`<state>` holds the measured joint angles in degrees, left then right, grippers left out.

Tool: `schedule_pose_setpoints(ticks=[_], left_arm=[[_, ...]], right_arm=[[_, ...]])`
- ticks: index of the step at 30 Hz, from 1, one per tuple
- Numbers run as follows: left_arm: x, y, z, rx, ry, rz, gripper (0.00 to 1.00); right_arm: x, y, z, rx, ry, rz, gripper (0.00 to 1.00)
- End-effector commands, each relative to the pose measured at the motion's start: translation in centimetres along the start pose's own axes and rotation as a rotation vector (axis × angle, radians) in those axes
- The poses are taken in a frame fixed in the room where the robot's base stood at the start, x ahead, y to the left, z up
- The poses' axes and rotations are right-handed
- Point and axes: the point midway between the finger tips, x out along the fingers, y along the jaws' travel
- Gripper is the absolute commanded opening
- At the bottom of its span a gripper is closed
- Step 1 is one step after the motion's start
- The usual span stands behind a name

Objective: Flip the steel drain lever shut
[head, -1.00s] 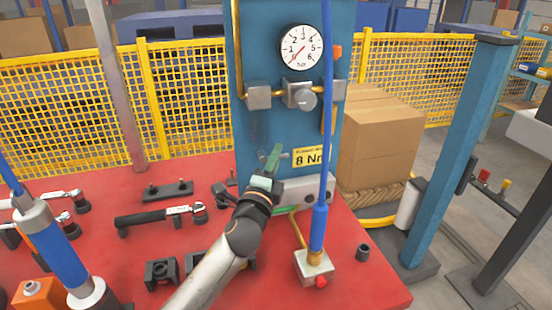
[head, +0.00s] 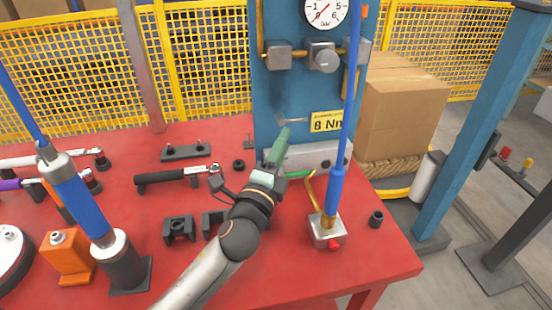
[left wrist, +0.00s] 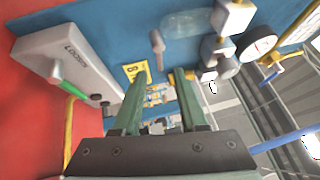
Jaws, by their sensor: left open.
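A small steel lever (head: 292,120) sticks out from the blue panel (head: 270,95), left of the yellow "8 Nm" label. In the head view it lies roughly level. In the left wrist view the lever (left wrist: 157,46) shows just beyond the fingertips, with a clear bowl beside it. My left gripper (head: 284,133) has green fingers and is just below the lever in the head view. I see no clear contact with the lever. My right gripper is out of view.
A gauge (head: 326,10) and steel fittings (head: 322,56) sit above on the panel. A grey box (head: 318,156) is low on it. A blue hose (head: 345,100) runs down to a fitting block (head: 327,230) at right. Torque wrenches (head: 178,174) lie on the red table (head: 290,285).

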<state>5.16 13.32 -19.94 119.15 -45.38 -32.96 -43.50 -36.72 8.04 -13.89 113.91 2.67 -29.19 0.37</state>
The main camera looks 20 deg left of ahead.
Motion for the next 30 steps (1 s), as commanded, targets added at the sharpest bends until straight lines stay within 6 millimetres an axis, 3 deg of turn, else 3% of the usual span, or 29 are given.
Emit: schedule_pose_setpoints(ticks=[3,9,26,30], left_arm=[[-2.0,0.1,0.0,-0.001,0.000,0.001,0.42],[-3.8,0.0,0.0,-0.001,0.000,0.000,0.42],[-4.0,-0.1,0.0,-0.001,0.000,0.000,0.42],[-3.7,-2.0,0.2,-0.001,-0.001,-0.001,0.42]], right_arm=[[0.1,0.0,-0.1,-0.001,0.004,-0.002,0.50],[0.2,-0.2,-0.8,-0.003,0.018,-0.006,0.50],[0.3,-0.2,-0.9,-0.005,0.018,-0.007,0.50],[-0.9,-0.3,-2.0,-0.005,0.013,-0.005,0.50]])
